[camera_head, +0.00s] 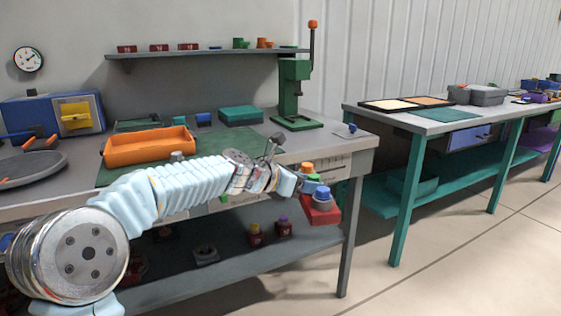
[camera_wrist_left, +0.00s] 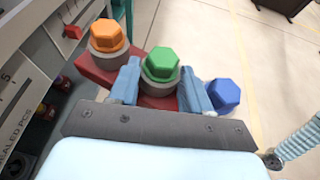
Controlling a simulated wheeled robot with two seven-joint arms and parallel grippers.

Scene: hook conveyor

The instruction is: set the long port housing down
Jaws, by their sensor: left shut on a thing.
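The long port housing (camera_head: 320,213) is a red block with an orange cap (camera_head: 307,168), a green cap and a blue cap (camera_head: 322,192) in a row. It hangs in the air off the front right part of the grey bench. In the left wrist view the red housing (camera_wrist_left: 190,104) shows below the green cap (camera_wrist_left: 160,64), which sits between my fingers. My left gripper (camera_head: 306,184) is shut on the housing at its middle; it also shows in the left wrist view (camera_wrist_left: 160,88). The orange and blue caps lie outside the fingers. My right gripper is not in view.
The grey bench (camera_head: 362,140) carries an orange tray (camera_head: 150,148), a teal box (camera_head: 240,115) and a green press (camera_head: 293,95). Several small red items stand on its lower shelf (camera_head: 285,252). A teal-legged table (camera_head: 405,200) stands to the right, with open floor between.

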